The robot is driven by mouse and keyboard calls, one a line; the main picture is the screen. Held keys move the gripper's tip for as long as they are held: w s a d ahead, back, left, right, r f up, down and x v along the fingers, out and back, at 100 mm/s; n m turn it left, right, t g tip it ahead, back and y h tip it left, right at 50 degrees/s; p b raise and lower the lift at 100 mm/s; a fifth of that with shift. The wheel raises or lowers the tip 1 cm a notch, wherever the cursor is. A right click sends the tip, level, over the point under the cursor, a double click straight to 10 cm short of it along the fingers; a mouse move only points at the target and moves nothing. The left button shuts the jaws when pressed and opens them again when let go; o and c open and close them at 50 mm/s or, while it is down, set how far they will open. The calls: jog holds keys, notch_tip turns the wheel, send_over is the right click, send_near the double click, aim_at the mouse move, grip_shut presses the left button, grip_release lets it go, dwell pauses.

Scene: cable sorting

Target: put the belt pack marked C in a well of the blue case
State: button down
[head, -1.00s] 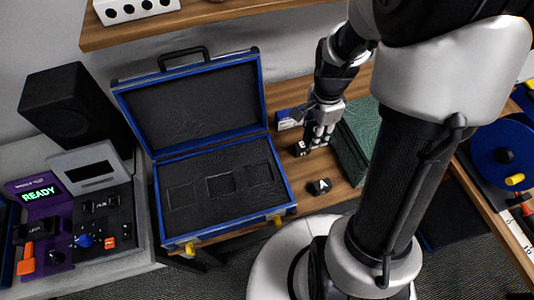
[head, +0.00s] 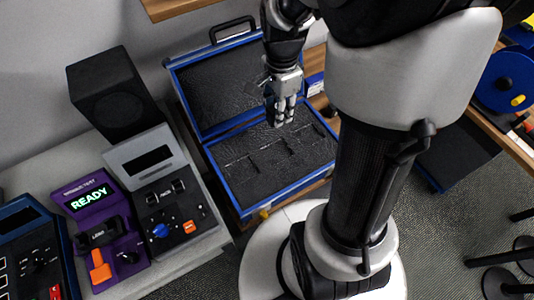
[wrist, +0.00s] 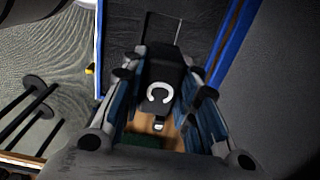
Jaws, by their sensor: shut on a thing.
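The black belt pack marked with a white C (wrist: 160,76) is between my gripper's fingers in the wrist view. My gripper (head: 281,114) is shut on it and points down over the blue case in the head view. The pack cannot be made out in the head view. The open blue case (head: 246,206) has black foam with several square well outlines (head: 240,166), and they look empty where visible. Its blue rim also shows in the wrist view (wrist: 233,38). The pack is over the foam, and its height above it is hard to tell.
The case's raised lid (head: 187,98) stands behind my gripper. To the left are a purple tester reading READY (head: 90,199), a grey device (head: 158,187) and a black speaker box (head: 110,103).

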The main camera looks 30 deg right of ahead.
notch_tip(320, 180, down, 18)
jog(key=b, duration=0.6)
jog(key=shift+d+f, duration=0.1)
jog(key=shift+f, duration=0.05)
jog(key=shift+f, duration=0.1)
jog(key=shift+f, duration=0.15)
jog(key=c, duration=1.5)
grip_release()
jog(key=shift+c, duration=0.2)
